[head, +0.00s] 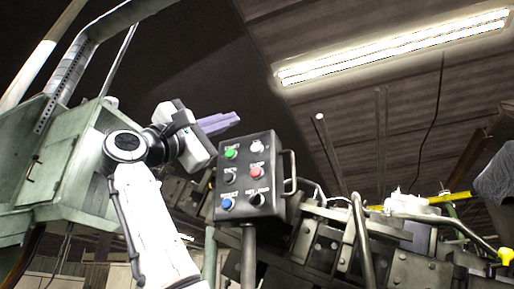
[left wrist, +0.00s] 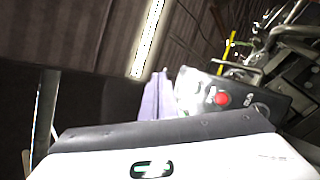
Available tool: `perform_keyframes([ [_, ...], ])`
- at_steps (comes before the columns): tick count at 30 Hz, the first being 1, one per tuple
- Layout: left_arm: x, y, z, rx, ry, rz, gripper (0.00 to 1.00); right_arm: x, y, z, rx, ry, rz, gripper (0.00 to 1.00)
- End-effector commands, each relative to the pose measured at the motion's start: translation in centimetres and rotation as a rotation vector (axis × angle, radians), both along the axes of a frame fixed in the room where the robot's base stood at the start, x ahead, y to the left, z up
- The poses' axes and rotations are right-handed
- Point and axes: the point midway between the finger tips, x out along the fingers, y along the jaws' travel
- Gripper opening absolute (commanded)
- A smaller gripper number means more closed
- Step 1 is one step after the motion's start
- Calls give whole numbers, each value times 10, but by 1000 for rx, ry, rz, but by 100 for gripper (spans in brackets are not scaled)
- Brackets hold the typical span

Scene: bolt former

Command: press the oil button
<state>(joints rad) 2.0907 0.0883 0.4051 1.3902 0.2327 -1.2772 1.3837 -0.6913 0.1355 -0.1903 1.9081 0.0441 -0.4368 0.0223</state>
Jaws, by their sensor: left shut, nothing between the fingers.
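A dark control box (head: 248,178) stands on a post in the middle of the head view. It has a green button (head: 231,153), a white button (head: 257,146), a black button (head: 230,178), a red button (head: 256,173), a blue button (head: 227,203) and a black knob (head: 257,199). The small labels are too blurred to tell which is the oil button. My left gripper (head: 232,119), with purple fingers, is shut and empty, above the box's top left. In the left wrist view, the fingers (left wrist: 157,92) are beside the box (left wrist: 250,92) and its red button (left wrist: 222,99). My right gripper is not in view.
A metal handle (head: 291,173) sticks out on the box's right side. A green machine cabinet (head: 60,160) stands at the left. Dark machinery with pipes (head: 362,235) fills the lower right. Open air lies above the box, under a ceiling lamp (head: 390,48).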

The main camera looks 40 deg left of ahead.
Motion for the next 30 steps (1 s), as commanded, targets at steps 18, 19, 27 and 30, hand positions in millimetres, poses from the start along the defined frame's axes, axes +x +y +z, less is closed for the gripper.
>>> perform_keyframes([
  [18, 63, 20, 2, 0, 4, -1, 0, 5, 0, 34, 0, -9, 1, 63],
  [19, 66, 21, 2, -1, 4, 0, 0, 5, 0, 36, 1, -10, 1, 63],
  [27, 84, 26, 0, 0, 3, 0, 0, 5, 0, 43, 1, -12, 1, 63],
  [30, 85, 27, 0, 0, 2, 0, 0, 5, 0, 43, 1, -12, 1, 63],
])
